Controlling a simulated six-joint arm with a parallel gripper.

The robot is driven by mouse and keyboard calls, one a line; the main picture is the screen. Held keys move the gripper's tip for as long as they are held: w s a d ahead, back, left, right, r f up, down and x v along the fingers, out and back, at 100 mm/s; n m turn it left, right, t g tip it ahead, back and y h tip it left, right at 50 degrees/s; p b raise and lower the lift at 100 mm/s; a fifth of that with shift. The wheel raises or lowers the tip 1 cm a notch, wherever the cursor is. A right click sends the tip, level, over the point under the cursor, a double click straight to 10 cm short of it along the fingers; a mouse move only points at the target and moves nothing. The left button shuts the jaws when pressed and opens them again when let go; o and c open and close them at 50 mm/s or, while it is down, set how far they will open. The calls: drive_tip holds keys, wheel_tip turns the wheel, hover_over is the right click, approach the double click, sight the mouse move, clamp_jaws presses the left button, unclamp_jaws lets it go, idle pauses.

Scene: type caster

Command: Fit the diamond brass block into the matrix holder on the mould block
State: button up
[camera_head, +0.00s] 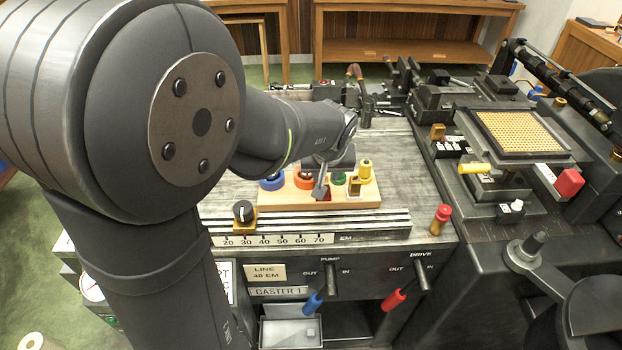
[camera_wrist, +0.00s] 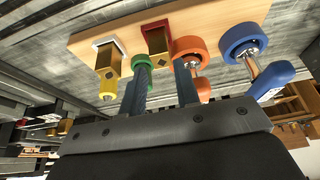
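A brass block (camera_wrist: 157,40) stands in a red seat on a wooden board, in the upper middle of the wrist view; it looks like the diamond one, but its outline is not clear. In the head view my gripper (camera_head: 321,188) hides most of it. My gripper (camera_wrist: 162,66) is open, with one finger on each side of this block and visible gaps between. A second brass block (camera_wrist: 108,62) stands in a white square seat; it also shows in the head view (camera_head: 354,184). The dark mould block (camera_head: 490,185) appears to be at the right; its matrix holder cannot be made out.
A gold grid plate (camera_head: 518,132) and a red-topped peg (camera_head: 441,217) stand to the right.

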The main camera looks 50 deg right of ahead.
drive_tip(key=shift+x, duration=2.7)
drive_tip(key=shift+w+r, duration=0.1)
drive_tip(key=shift+w, duration=0.05)
clamp_jaws()
